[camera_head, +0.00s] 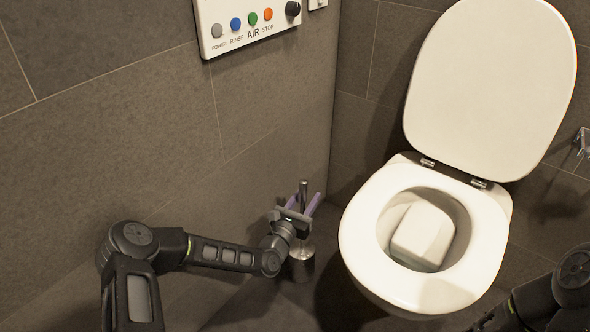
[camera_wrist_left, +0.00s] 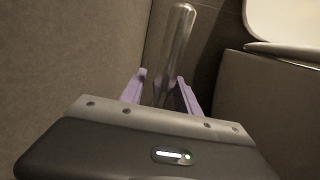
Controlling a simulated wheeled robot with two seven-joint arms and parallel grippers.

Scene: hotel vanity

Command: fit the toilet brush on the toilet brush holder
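The toilet brush shows as a slim metallic handle (camera_head: 303,187), upright near the left wall; the handle also shows in the left wrist view (camera_wrist_left: 177,45). The toilet brush holder (camera_head: 301,267) is a shiny metal cylinder on the floor directly below it. My left gripper (camera_head: 305,203) is around the handle with its purple fingers apart. In the left wrist view the handle stands between the fingers (camera_wrist_left: 162,90), with a gap visible on its left side. The brush head is hidden, and I cannot tell how it sits in the holder. My right gripper is out of view.
The white toilet bowl (camera_head: 365,235) with its raised lid (camera_head: 490,85) stands close on the right. The dark tiled wall (camera_head: 110,130) runs along the left, with a button panel (camera_head: 248,22) above. My right arm shows at the lower right.

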